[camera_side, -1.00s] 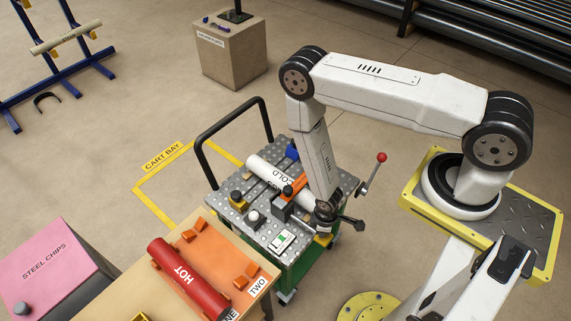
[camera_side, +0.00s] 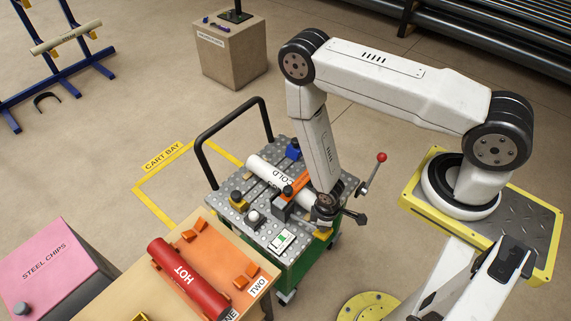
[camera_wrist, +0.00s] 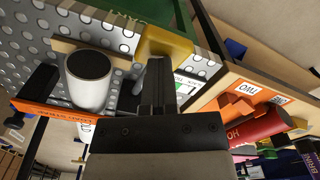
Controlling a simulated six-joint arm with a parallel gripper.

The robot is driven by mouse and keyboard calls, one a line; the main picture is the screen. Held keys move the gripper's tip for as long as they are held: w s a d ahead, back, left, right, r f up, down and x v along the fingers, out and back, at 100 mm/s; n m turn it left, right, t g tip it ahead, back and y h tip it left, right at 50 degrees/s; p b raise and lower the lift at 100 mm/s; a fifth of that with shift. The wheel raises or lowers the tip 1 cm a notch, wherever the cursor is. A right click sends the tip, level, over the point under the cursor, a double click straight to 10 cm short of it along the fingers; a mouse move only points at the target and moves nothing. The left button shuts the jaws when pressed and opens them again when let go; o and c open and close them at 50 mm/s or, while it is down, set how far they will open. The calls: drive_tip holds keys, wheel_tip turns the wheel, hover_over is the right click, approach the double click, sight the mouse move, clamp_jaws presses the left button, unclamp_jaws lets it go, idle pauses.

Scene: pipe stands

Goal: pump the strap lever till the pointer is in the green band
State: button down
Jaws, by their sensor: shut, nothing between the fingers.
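A white COLD pipe (camera_side: 262,168) lies on the cart's perforated top, crossed by an orange strap (camera_side: 298,187); the strap also shows in the wrist view (camera_wrist: 45,112). A red-knobbed lever (camera_side: 381,157) rises at the cart's right side. A small white gauge card (camera_side: 282,241) with a green patch lies at the cart's near edge; part of it shows in the wrist view (camera_wrist: 188,88). Its pointer is too small to read. My gripper (camera_wrist: 160,66) is shut and empty, its fingertips close to a yellow block (camera_wrist: 165,38); I cannot tell whether they touch.
A red HOT pipe (camera_side: 187,279) lies on an orange tray (camera_side: 220,258) on the wooden table at the front left. A pink STEEL CHIPS bin (camera_side: 45,258) stands farther left. The cart's black handle (camera_side: 203,150) rises behind.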

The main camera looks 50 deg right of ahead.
drive_tip(key=shift+s+r, duration=0.1)
drive_tip(key=shift+r, duration=1.95)
drive_tip(key=shift+f, duration=0.15)
drive_tip(key=shift+f, duration=3.55)
drive_tip(key=shift+r, duration=3.7)
drive_tip(key=shift+f, duration=0.15)
